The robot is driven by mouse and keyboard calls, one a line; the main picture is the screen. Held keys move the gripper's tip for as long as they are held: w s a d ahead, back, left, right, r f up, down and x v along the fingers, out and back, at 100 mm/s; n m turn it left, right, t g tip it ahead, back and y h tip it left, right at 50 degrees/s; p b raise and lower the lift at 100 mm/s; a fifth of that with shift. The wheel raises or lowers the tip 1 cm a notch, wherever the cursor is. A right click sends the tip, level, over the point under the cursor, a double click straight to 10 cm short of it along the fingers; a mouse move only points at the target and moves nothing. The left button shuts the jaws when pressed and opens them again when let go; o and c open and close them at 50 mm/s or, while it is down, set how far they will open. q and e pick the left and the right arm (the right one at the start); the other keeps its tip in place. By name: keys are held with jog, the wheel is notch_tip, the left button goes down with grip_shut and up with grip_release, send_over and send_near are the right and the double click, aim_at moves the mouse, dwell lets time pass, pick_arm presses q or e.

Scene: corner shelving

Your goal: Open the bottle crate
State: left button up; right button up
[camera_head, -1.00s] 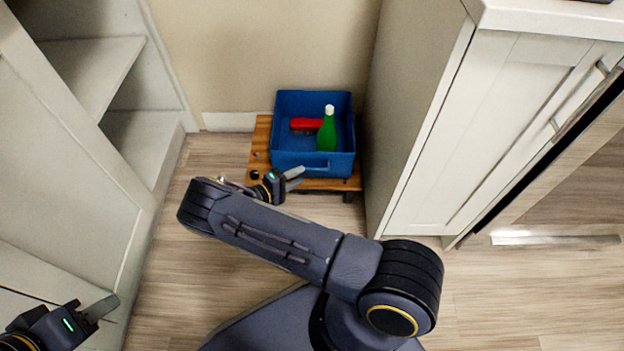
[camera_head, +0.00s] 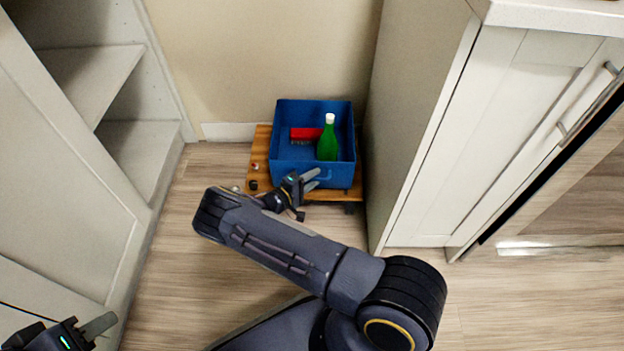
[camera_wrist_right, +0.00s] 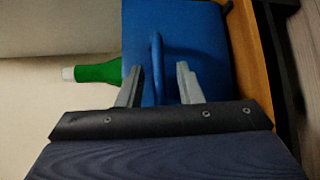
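The blue crate (camera_head: 341,176) sits open-topped on a low wooden stand, with a green bottle (camera_head: 328,142) upright inside it. A loop handle is on its front wall; the handle (camera_wrist_right: 157,58) shows clearly in the right wrist view. My right gripper (camera_head: 315,179) is at the crate's front wall. In the right wrist view its two fingers (camera_wrist_right: 160,69) are apart, with the handle between them, nearer the left finger. Contact cannot be told. My left gripper (camera_head: 104,325) is far off at the lower left, partly cut by the frame, with no object visible at its fingers.
A red brush (camera_head: 306,132) lies in the crate. The wooden stand (camera_head: 262,146) carries small items at its left. A white cabinet (camera_head: 455,150) stands close on the right, open shelves (camera_head: 135,150) on the left.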

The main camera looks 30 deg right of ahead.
grip_shut()
jog(key=shift+a, duration=0.1)
